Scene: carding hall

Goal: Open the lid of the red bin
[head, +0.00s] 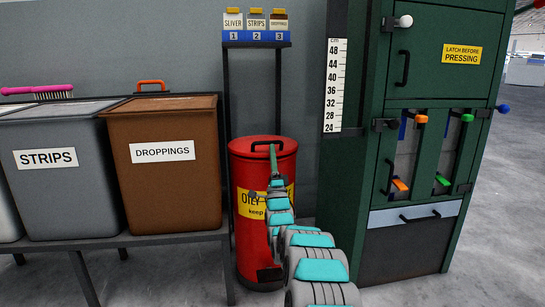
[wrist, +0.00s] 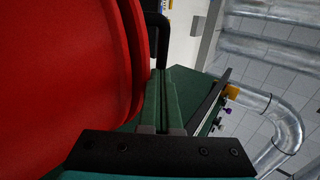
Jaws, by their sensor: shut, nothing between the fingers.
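The red bin (head: 243,222) stands on the floor in the middle of the head view, with a yellow label partly hidden by my arm. Its red lid (head: 246,149) lies flat on top and looks closed. A black handle (head: 266,142) arches over the lid. My gripper (head: 273,150) is shut and empty, with its tips at the front of the lid close to the handle. In the wrist view the red bin (wrist: 60,80) fills the left, the handle (wrist: 163,35) is at the top, and my gripper (wrist: 160,72) points at it. Contact with the handle cannot be told.
A grey STRIPS bin (head: 62,187) and a brown DROPPINGS bin (head: 170,185) stand on a bench to the left. A green cabinet (head: 445,60) with latches stands close on the right. A small shelf (head: 257,44) with labelled boxes is above the bin. Floor at far right is free.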

